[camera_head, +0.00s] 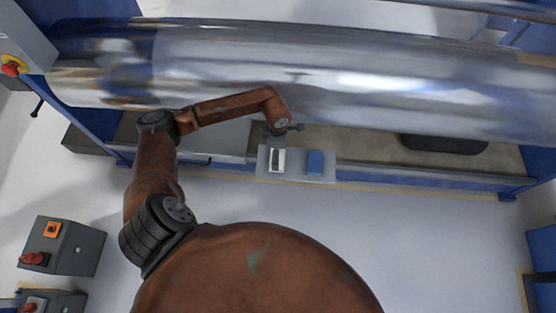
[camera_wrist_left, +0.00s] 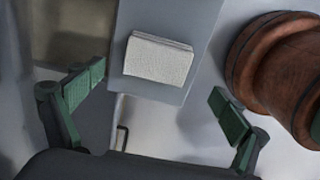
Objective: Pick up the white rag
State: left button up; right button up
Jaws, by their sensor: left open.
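The white rag (camera_head: 278,161) lies on a small grey shelf (camera_head: 296,178) at the front edge of the machine in the head view. In the left wrist view the rag (camera_wrist_left: 159,60) is a white, folded, textured rectangle on the grey surface. My left gripper (camera_head: 281,130) is above and just behind the rag in the head view, seen small. In the left wrist view its two green-padded fingers (camera_wrist_left: 157,82) are spread wide and empty, with the rag between and beyond them. My right gripper is not in view.
A blue block-like item (camera_head: 315,162) lies on the shelf to the right of the rag. A large shiny film roller (camera_head: 370,85) spans the space behind. Control boxes (camera_head: 75,245) stand at the lower left. The pale floor (camera_head: 440,230) at right is clear.

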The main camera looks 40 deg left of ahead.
pick_arm(q)
notch_tip(320, 180, down, 2)
jog(key=shift+f, duration=0.1)
jog(key=f, duration=0.1)
jog(key=f+b, duration=0.2)
jog(key=f, duration=0.1)
jog(key=shift+w, duration=0.25)
jog(key=shift+a+f, duration=0.1)
jog(key=shift+f, duration=0.35)
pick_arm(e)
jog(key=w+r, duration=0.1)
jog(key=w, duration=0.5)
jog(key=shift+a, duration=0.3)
pick_arm(q)
jog(key=c, duration=1.2)
jog(key=shift+r, duration=0.1)
jog(key=shift+c, duration=0.2)
